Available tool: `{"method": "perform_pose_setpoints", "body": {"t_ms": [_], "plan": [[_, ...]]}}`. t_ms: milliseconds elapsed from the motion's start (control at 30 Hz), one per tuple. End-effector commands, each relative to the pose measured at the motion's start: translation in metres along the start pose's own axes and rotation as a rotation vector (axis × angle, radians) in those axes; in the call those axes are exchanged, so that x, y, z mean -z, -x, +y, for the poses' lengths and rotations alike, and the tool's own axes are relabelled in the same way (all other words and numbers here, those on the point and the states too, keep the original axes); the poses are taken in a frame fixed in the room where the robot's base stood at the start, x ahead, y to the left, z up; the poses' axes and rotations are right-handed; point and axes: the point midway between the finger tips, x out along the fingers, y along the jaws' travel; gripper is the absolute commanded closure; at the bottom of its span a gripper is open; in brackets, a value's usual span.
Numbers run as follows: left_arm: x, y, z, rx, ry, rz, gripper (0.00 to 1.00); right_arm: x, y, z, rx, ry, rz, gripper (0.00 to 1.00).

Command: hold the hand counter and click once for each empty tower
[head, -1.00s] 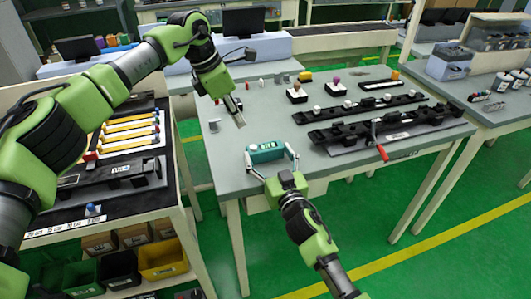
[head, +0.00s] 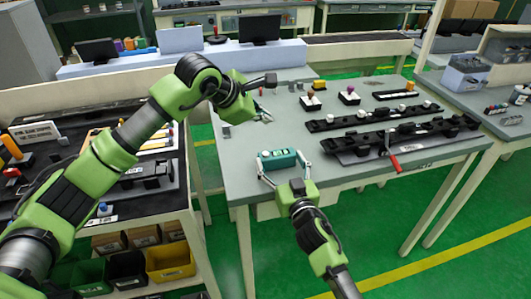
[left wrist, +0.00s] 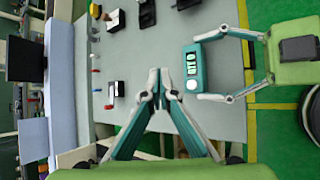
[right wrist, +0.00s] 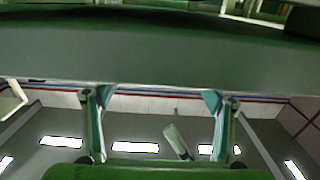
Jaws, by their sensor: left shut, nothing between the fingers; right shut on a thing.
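The hand counter (head: 280,160) is a teal box at the front left edge of the grey worktable; the head view does not settle whether it touches the top. My right gripper (head: 286,172) is shut on it, one finger at each end. In the left wrist view the counter (left wrist: 193,62) shows a pale round button and a display too small to read. My left gripper (head: 264,115) is shut and empty over the table, behind the counter and apart from it. Two long black fixtures (head: 372,116) (head: 345,157) carry a row of towers, some with white pieces; which are empty is unclear.
A red-handled lever (head: 394,163) sticks out at the fixture's front. Small black stands (head: 349,98) with coloured knobs stand behind. A cart (head: 120,212) with trays is at left, another table (head: 490,108) at right.

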Motion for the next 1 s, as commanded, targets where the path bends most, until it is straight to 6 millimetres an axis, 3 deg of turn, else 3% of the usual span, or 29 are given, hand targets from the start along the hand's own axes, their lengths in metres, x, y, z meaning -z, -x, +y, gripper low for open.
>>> {"method": "perform_pose_setpoints", "body": {"t_ms": [267, 800, 1000], "plan": [[0.003, -0.004, -0.003, 0.003, 0.001, 0.001, 1.00, -0.001, 0.000, 0.000, 0.000, 0.001, -0.001, 0.48], [0.038, -0.051, -0.038, 0.004, 0.003, 0.002, 1.00, -0.001, 0.000, 0.000, 0.000, 0.001, -0.001, 0.48], [0.044, -0.060, -0.044, 0.003, 0.001, 0.002, 1.00, -0.001, 0.000, 0.000, 0.000, 0.001, -0.001, 0.48]]}}
